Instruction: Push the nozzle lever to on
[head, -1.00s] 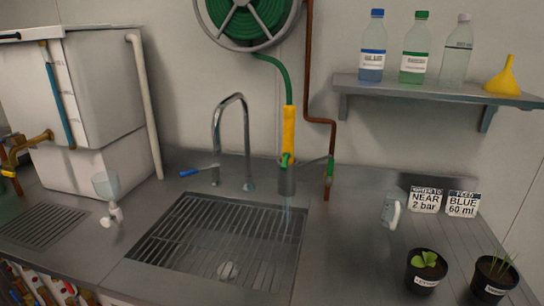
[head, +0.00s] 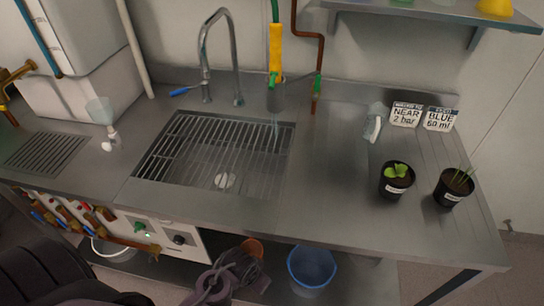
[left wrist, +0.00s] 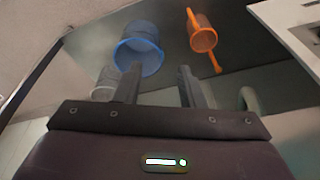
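The nozzle (head: 275,52) is yellow and hangs upright at the back of the sink in the head view, below a green hose (head: 274,10). A green part (head: 274,79) shows at its lower end, above a grey holder (head: 276,98). I cannot tell which way the lever is set. A thin pale streak below the holder looks like water. My left gripper (left wrist: 158,92) is open and empty in the left wrist view, its fingers well apart, facing the area under the counter, away from the nozzle. My right gripper is not clearly in view.
The sink grate (head: 215,155) lies before a tall faucet (head: 203,60). Two potted plants (head: 396,187) and label cards (head: 405,114) stand at right. A blue bucket (head: 311,268) is below the counter; it also shows in the left wrist view (left wrist: 138,52), beside an orange object (left wrist: 202,38).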

